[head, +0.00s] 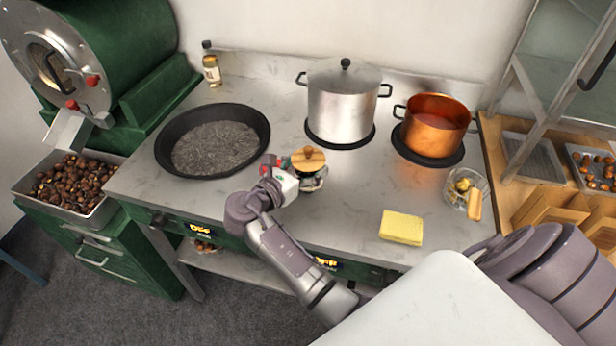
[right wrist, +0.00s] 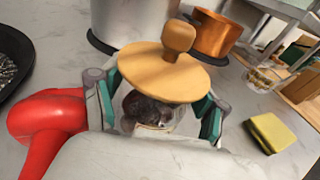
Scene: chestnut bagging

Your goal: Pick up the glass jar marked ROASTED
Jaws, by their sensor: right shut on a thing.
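A glass jar (head: 313,184) with a round wooden lid and knob stands near the middle of the stove top, in front of the steel pot. In the right wrist view the jar (right wrist: 150,115) shows dark round things behind its glass. No ROASTED marking can be read. My right gripper (head: 306,184) is shut on the jar, with a teal-padded finger on each side below the lid. The right wrist view shows the same gripper (right wrist: 163,112) around it. The jar looks upright; its base is hidden. My left gripper is not in view.
A red-handled thing (right wrist: 45,125) lies close left of the gripper. A black pan (head: 213,140), a steel pot (head: 342,105) and a copper pot (head: 434,125) stand around. A yellow sponge (head: 401,228) and a glass bowl (head: 462,190) are right. Bare counter lies between jar and sponge.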

